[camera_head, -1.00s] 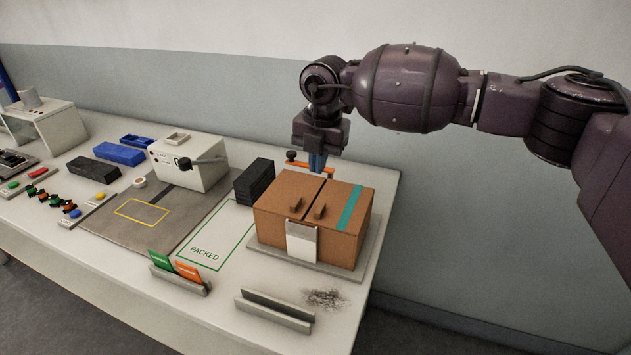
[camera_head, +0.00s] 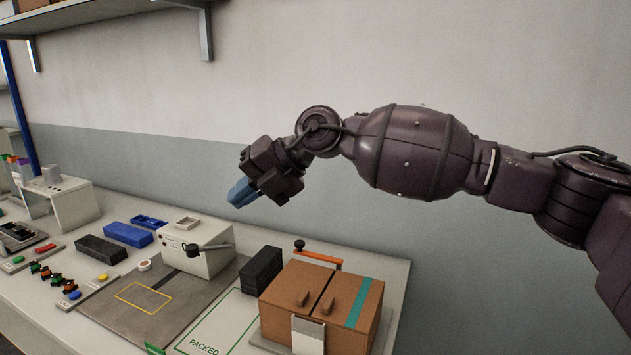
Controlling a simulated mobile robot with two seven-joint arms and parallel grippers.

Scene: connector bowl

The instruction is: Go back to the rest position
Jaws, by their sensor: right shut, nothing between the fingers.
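My right gripper (camera_head: 241,193) is raised above the back of the bench, left of and higher than the cardboard box. Its blue fingers are shut with nothing between them, and they point down to the left. It touches nothing. My right arm comes in from the right edge, in front of the wall. My left gripper is not in view.
A closed brown box (camera_head: 282,287) with a teal stripe stands at the bench's right end. Behind it is an orange-handled tool (camera_head: 319,257). A white machine (camera_head: 205,257), black blocks (camera_head: 261,269) and blue bins (camera_head: 128,235) stand further left. A shelf (camera_head: 110,12) hangs at upper left.

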